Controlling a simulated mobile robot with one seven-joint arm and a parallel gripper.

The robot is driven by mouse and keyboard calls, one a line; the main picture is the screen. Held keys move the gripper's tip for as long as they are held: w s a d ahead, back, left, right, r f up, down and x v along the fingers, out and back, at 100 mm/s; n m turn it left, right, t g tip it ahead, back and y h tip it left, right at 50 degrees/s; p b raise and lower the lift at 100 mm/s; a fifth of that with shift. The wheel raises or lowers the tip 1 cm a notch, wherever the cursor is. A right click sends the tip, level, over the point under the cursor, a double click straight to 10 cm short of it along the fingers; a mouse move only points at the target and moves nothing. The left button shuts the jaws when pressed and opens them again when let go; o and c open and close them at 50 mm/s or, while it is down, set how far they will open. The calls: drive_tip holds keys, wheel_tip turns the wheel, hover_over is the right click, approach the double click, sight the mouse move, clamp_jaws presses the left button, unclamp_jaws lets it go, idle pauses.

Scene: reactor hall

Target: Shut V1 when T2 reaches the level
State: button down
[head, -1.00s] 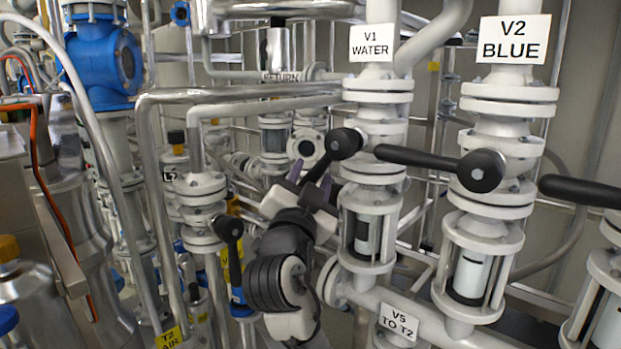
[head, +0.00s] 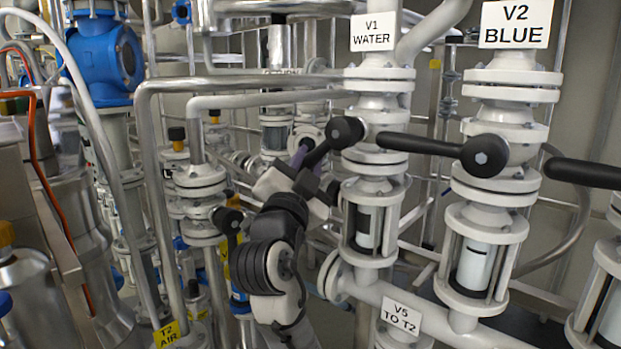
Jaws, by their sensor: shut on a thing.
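The V1 valve, with its white "V1 WATER" label (head: 375,32), stands in the upper middle. Its black lever (head: 345,132) slants down and to the left from its rounded end. My gripper (head: 308,158) is shut on this lever near its lower left part; the fingers partly hide it. Below V1, a sight glass (head: 367,226) shows a pale content with a dark mark. A yellow "T2 AIR" label (head: 167,334) is at the bottom left. I cannot make out the T2 level in this view.
The V2 valve's lever (head: 430,147) reaches left towards V1. Another black lever (head: 585,172) enters from the right edge. The "V5 TO T2" label (head: 401,316) sits on the lower pipe. Steel pipes (head: 145,200) crowd the left of my arm.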

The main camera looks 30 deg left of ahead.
drive_tip(key=shift+a+r+m+t+h+b, duration=0.2)
drive_tip(key=shift+a+m+t+h+b, duration=0.15)
drive_tip(key=shift+m+b, duration=0.25)
drive_tip(key=shift+a+r+m+t+h+b, duration=0.2)
drive_tip(key=shift+m+t+h+b, duration=0.15)
drive_tip(key=shift+m+b, duration=0.2)
drive_tip(key=r+m+h+b, duration=0.1)
drive_tip(key=m, duration=0.1)
drive_tip(key=a+r+m+t+h+b, duration=0.1)
drive_tip(key=m+b, duration=0.1)
drive_tip(key=shift+h, duration=0.3)
wheel_tip(320, 180, up, 3)
drive_tip(key=m+h+b, duration=0.1)
drive_tip(key=m+h, duration=0.1)
drive_tip(key=m+t+h+b, duration=0.1)
drive_tip(key=m+b, duration=0.1)
drive_tip(key=m, duration=0.1)
drive_tip(key=shift+w+a+f+m+h, duration=0.1)
drive_tip(key=shift+w+a+m+h, duration=0.05)
drive_tip(key=shift+m+h, duration=0.25)
drive_tip(key=shift+r+m+h, duration=0.45)
drive_tip(key=shift+m+h, duration=0.25)
drive_tip(key=shift+m, duration=0.05)
drive_tip(key=c, duration=1.3)
unclamp_jaws()
